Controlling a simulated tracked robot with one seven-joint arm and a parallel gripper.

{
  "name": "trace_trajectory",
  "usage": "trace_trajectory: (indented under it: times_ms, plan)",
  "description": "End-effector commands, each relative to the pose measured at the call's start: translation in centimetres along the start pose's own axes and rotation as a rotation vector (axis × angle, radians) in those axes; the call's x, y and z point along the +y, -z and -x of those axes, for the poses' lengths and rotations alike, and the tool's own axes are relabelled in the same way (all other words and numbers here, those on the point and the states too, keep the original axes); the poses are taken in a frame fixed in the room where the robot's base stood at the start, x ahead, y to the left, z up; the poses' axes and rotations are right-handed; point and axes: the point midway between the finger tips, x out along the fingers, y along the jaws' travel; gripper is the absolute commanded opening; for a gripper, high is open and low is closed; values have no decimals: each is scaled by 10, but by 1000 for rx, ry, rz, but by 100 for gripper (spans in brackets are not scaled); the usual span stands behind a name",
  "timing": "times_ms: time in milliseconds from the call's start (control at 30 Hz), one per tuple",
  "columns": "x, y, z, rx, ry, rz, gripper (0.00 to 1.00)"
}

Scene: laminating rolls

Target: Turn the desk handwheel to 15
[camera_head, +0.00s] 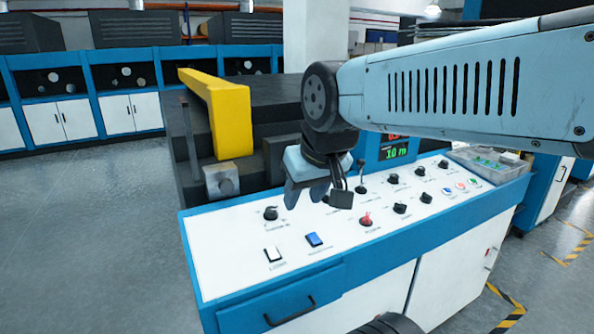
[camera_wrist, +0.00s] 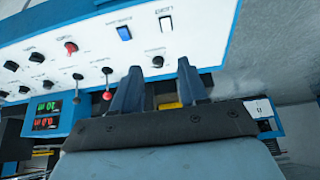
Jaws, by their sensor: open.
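The desk is a white sloped panel (camera_head: 225,256) with blue edges, carrying knobs, switches and levers. A small black round control (camera_head: 270,213) with a printed label sits at its left; it looks like the handwheel, but its setting is too small to read. It also shows in the wrist view (camera_wrist: 157,61), between the fingertips in the picture. My gripper (camera_head: 305,200) points down over the panel, to the right of this control, open and empty. Its two blue fingers also show in the wrist view (camera_wrist: 158,70). I see no contact with the control.
A white switch (camera_head: 272,254) and a blue switch (camera_head: 314,240) lie in front of the control. A red knob (camera_head: 366,219), black knobs and upright levers (camera_head: 361,175) stand to the right. A yellow guard (camera_head: 220,115) rises behind. A display (camera_head: 396,152) shows green digits.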

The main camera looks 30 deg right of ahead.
Motion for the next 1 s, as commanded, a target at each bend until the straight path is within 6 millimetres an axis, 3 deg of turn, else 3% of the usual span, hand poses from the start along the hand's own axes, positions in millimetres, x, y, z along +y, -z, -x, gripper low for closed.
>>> trace_trajectory:
  times_ms: [233, 367, 667, 1000]
  plan:
    - [0, 1, 0, -1, 1, 0, 43]
    - [4, 14, -1, -8, 10, -1, 43]
    - [37, 90, -20, -43, 52, -1, 43]
    - [104, 178, -68, -70, 63, 3, 43]
